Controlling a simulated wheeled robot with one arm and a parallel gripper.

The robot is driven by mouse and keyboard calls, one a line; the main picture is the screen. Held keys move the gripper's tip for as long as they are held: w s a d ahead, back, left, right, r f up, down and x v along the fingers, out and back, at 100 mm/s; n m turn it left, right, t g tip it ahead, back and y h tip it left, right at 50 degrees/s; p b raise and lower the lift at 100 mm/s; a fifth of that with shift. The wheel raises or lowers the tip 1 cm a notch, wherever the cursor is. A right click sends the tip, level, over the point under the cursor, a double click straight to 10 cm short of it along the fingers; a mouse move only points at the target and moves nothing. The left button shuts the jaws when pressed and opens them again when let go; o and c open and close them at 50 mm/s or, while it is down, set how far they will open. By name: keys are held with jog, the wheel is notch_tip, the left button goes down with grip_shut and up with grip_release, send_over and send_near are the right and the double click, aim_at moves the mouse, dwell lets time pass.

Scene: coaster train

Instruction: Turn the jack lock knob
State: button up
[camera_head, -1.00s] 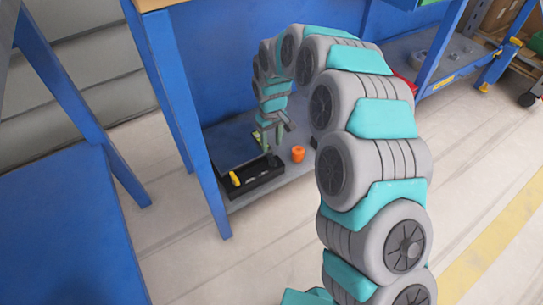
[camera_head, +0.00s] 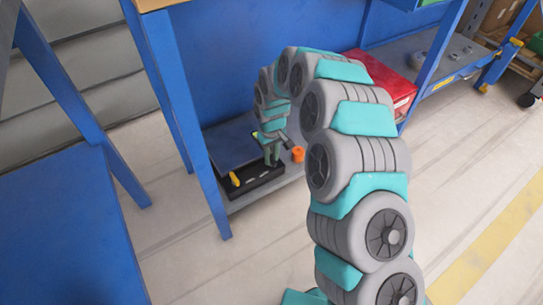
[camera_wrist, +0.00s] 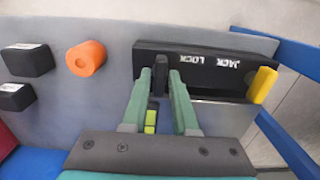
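The black jack lock box (camera_wrist: 215,62) has white "JACK LOCK" lettering that reads upside down in the wrist view. The box (camera_head: 262,184) also shows in the head view, on the low shelf. A narrow black upright knob (camera_wrist: 160,70) stands at its left part in the wrist view. My gripper (camera_wrist: 160,80) is open, with one green finger on each side of the knob. Whether the fingers touch it I cannot tell. In the head view my gripper (camera_head: 272,160) is over the box and the knob is hidden.
A yellow handle (camera_wrist: 262,85) stands at the box's other end. An orange cylinder (camera_wrist: 86,58) and black blocks (camera_wrist: 27,60) are on the grey shelf beside it. A blue table leg (camera_head: 190,130) rises near the box. A red box (camera_head: 385,85) is farther right.

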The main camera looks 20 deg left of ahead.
grip_shut()
jog(key=shift+n, duration=0.3)
jog(key=n, duration=0.4)
jog(key=shift+n, duration=0.3)
jog(key=n, duration=1)
jog(key=shift+n, duration=0.4)
jog(key=n, duration=0.5)
jog(key=shift+n, duration=0.3)
jog(key=shift+o, duration=1.9)
grip_release()
